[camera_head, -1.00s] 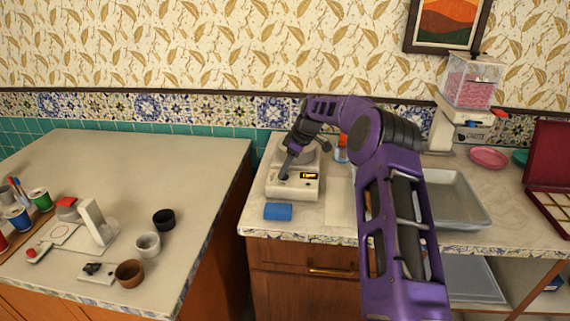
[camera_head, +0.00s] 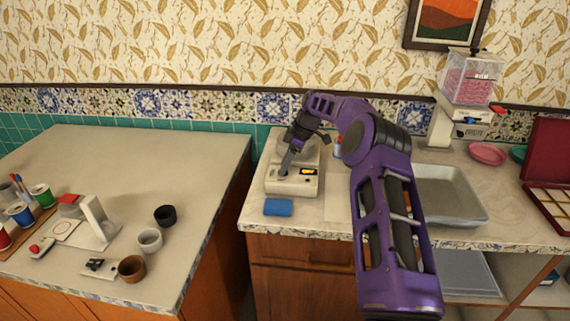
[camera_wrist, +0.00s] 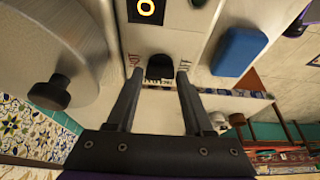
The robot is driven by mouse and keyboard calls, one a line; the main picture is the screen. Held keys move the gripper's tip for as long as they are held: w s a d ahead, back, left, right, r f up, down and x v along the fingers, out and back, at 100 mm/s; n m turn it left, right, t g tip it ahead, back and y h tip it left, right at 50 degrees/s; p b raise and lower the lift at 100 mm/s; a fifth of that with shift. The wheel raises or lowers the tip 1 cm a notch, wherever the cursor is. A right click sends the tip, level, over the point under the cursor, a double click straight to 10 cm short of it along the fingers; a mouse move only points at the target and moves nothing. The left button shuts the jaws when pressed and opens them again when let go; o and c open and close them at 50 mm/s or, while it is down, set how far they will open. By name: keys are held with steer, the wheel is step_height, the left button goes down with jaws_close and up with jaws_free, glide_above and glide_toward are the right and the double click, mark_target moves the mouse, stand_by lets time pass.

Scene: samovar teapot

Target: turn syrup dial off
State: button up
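The syrup warmer is a cream box (camera_head: 292,188) with a small lit display (camera_head: 308,171) on the right counter. In the wrist view its black dial (camera_wrist: 160,67) sits on the pale front panel, with lettering on both sides; the right one seems to read OFF. The display (camera_wrist: 147,9) shows a yellow 0. My gripper (camera_wrist: 158,78) has its two fingers apart, one on each side of the dial, with a thin gap seeming to show on both sides. In the head view my gripper (camera_head: 286,172) reaches down to the box's left part, hiding the dial.
A round metal pot with a black lid knob (camera_wrist: 50,93) stands close beside the panel. A blue block (camera_head: 278,207) lies in front of the box. A grey tray (camera_head: 450,195) is to the right. Cups (camera_head: 150,240) stand on the left counter.

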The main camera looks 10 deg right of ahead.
steer(key=shift+o, duration=1.4)
steer(key=shift+r, duration=0.1)
steer(key=v, duration=1.7)
steer(key=shift+d, duration=0.15)
steer(key=shift+s, duration=0.15)
